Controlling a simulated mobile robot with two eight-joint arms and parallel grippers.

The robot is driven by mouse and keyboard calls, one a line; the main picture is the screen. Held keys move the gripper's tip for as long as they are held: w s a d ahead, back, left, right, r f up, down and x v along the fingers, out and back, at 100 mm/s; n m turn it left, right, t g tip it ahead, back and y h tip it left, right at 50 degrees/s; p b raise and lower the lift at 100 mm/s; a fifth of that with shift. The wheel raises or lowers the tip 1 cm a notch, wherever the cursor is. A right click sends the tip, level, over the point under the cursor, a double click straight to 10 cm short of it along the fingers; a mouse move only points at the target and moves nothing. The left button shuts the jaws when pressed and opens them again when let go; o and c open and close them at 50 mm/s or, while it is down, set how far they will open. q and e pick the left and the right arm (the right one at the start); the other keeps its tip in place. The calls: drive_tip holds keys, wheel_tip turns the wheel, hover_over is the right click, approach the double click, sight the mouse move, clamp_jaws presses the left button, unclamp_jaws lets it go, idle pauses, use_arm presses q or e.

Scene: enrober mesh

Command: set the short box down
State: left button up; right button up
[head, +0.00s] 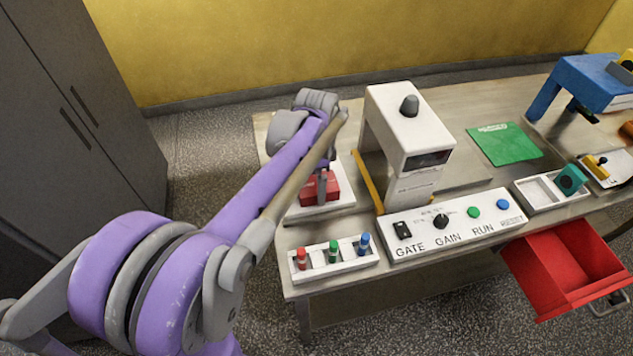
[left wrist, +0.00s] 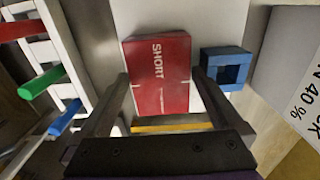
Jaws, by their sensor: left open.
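The short box (head: 318,188) is red, and its label "SHORT" reads in the left wrist view (left wrist: 160,75). It rests on a white slab (head: 322,209) at the left end of the table. My left gripper (left wrist: 160,80) is open, with one dark finger at each side of the box. In the head view my left gripper (head: 325,180) is at the box and hides part of it. Whether the fingers touch the box I cannot tell. My right gripper is not in view.
A blue square frame (left wrist: 226,67) is close right of the box in the wrist view. A white machine (head: 405,130) stands right of the slab. A rack (head: 335,265) of coloured pegs and a control panel (head: 450,228) are in front. A red drawer (head: 565,265) is open.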

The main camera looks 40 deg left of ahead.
use_arm(q)
wheel_tip(320, 180, up, 12)
drive_tip(key=shift+f+p, duration=0.2)
drive_tip(key=shift+p, duration=0.2)
idle(0.4)
